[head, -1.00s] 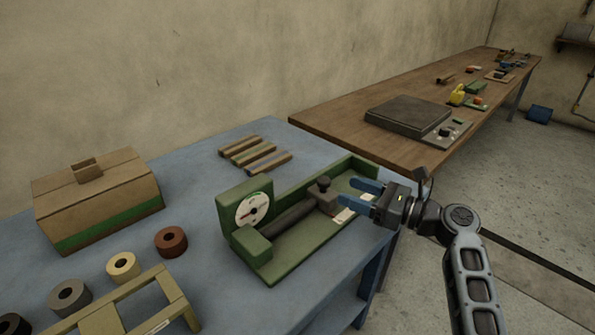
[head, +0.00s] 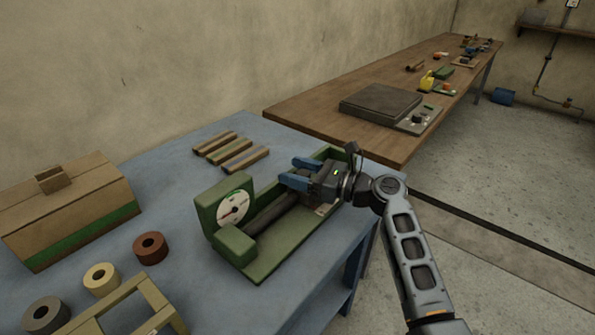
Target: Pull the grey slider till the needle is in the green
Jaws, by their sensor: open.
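The green tension device (head: 283,253) sits on the blue table, with a round white dial (head: 235,208) at its left end. The dial has a small green zone near its top; its reddish needle is small and seems to lie outside that green, lower on the face. A dark roll (head: 268,216) runs along the device from the dial end toward my gripper. My gripper (head: 291,174) is open, its blue fingers pointing left over the right part of the device. The grey slider and its knob are hidden behind my gripper, so contact cannot be told.
Three striped bars (head: 231,150) lie behind the device. A cardboard box (head: 70,210), several rolls of tape-like material (head: 150,248) and a wooden frame (head: 130,300) stand to the left. A brown bench (head: 310,120) with a dark plate (head: 381,104) stands beyond.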

